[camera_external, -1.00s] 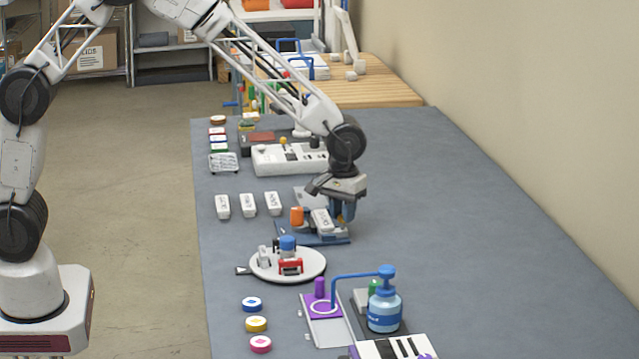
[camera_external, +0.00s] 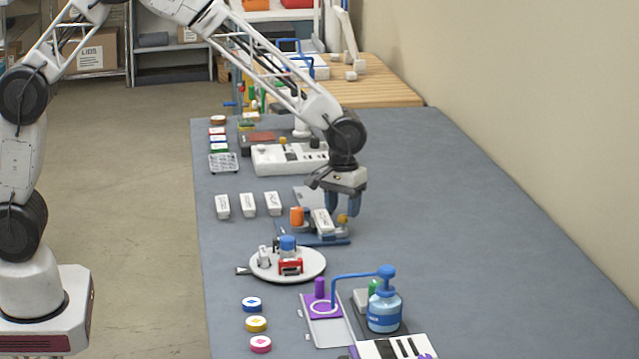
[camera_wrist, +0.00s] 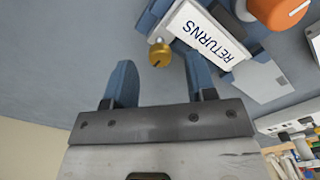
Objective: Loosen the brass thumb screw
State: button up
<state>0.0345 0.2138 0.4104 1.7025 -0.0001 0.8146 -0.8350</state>
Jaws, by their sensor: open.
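The brass thumb screw (camera_wrist: 160,54) is a small gold knob at the end of the white block labelled "RETURNS" (camera_wrist: 208,35) in the wrist view. In the external view the screw (camera_external: 342,219) shows just below my gripper (camera_external: 343,204), beside the labelled block (camera_external: 322,222). My gripper's two blue fingers (camera_wrist: 160,85) are apart with nothing between them. The screw lies beyond the fingertips, in line with the gap, and looks clear of both fingers. The blue base (camera_external: 322,240) of the fixture lies under the block. An orange knob (camera_external: 296,216) stands left of the block.
Three white labelled blocks (camera_external: 248,205) stand in a row to the left. A round white tray (camera_external: 316,262) with small items is in front. A blue pump bottle (camera_external: 384,308) stands nearer the camera. The grey table (camera_external: 480,230) is clear to the right.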

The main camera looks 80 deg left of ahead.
aim_at(342, 216)
jog(key=shift+r, duration=3.15)
jog(key=shift+s+r, duration=0.4)
jog(key=s+a+r+m, duration=0.1)
jog(key=s+r+m, duration=0.1)
jog(key=s+r, duration=0.45)
jog(key=s+r+m+t, duration=0.1)
jog(key=s+r, duration=0.2)
jog(key=s, duration=0.6)
jog(key=s+a+r+m, duration=0.1)
jog(key=s+r+m, duration=0.1)
jog(key=s+r, duration=0.45)
jog(key=s+f+m+t, duration=0.1)
jog(key=s+m, duration=0.3)
jog(key=s, duration=2.3)
jog(key=shift+s+a+f+t, duration=0.2)
jog(key=shift+f+t, duration=0.1)
jog(key=shift+f, duration=0.3)
